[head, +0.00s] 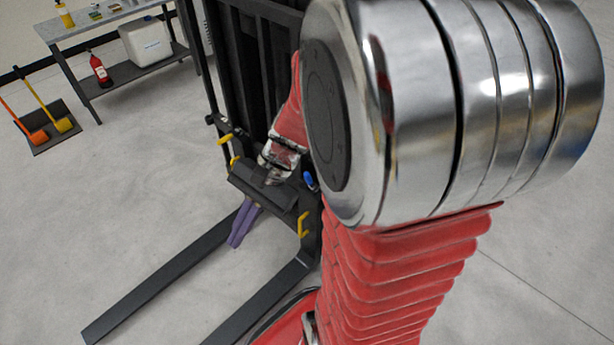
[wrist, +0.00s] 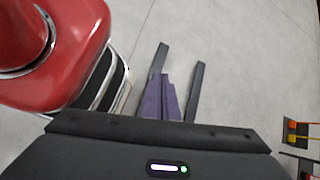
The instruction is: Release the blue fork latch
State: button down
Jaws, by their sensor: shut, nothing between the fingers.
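The blue fork latch (head: 309,181) is a small blue handle on the stacker's dark fork carriage, just right of my gripper's body in the head view. I do not see it in the wrist view. My gripper (head: 236,241) has purple fingers that point down toward the floor between the forks. The fingers are shut together and hold nothing. They are left of the blue latch, apart from it. The wrist view also shows the fingers (wrist: 168,80), between the two forks.
The left fork (head: 160,285) and right fork (head: 255,305) reach out low over the grey floor. Yellow handles (head: 303,225) are also on the carriage. The dark mast (head: 255,60) rises behind. A workbench (head: 95,28) stands at the back left.

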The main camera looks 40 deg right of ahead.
notch_tip(320, 180, up, 13)
jog(key=s+n+t+h, duration=0.2)
jog(key=n+t+h, duration=0.3)
jog(key=n, duration=0.9)
jog(key=shift+h, duration=1.4)
jog(key=shift+s+d+f, duration=0.1)
